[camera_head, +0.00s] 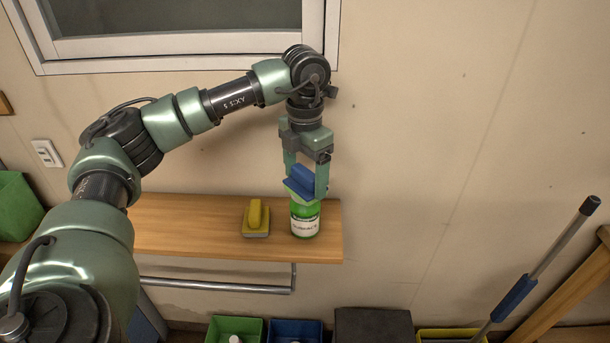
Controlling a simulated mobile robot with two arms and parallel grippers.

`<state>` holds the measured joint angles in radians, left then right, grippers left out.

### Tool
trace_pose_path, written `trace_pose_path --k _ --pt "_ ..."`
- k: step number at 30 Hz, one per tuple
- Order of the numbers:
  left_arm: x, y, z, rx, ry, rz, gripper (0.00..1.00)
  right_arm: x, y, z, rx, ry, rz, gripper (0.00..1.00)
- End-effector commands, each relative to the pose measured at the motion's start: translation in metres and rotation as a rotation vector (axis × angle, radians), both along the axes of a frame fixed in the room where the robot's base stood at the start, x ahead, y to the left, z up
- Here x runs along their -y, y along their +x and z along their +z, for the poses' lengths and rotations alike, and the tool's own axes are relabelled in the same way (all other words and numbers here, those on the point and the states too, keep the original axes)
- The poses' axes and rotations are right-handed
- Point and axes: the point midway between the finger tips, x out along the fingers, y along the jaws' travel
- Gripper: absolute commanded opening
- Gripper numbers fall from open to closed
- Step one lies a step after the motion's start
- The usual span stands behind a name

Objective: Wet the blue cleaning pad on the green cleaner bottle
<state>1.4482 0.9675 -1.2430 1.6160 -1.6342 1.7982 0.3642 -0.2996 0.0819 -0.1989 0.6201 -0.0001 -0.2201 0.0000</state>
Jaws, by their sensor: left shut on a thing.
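The green cleaner bottle (305,222) with a white label stands upright near the right end of a wooden shelf. My left gripper (306,186) points down over it and is shut on the blue cleaning pad (301,181). The pad is held just above or against the bottle's top, which it hides; I cannot tell whether they touch. My right gripper is not in view.
A yellow cleaning pad (256,217) sits on the wooden shelf (190,222), left of the bottle. A metal rail (215,287) runs below the shelf. Green (233,328) and blue bins (296,331) stand lower down. A blue-gripped pole (540,262) leans at the right.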

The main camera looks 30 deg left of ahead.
Motion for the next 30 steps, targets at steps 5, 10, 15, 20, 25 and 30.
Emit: trace_pose_path --k 5,10,15,20,25,30 --pt "0.0 -0.001 -0.003 -0.007 0.001 -0.001 0.45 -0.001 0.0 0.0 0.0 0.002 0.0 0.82" --pt "0.0 -0.001 0.0 -0.007 0.001 -0.002 0.45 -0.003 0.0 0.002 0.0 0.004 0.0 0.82" --pt "0.0 -0.001 0.014 -0.005 0.0 -0.001 0.45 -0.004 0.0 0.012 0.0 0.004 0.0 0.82" --pt "0.0 0.0 0.028 -0.002 0.0 -0.001 0.45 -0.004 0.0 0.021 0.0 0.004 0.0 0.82" --pt "0.0 0.0 0.042 -0.003 0.0 -0.001 0.45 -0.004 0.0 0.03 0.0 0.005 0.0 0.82" --pt "0.0 0.0 0.056 -0.002 0.0 -0.001 0.45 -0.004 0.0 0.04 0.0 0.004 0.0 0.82"
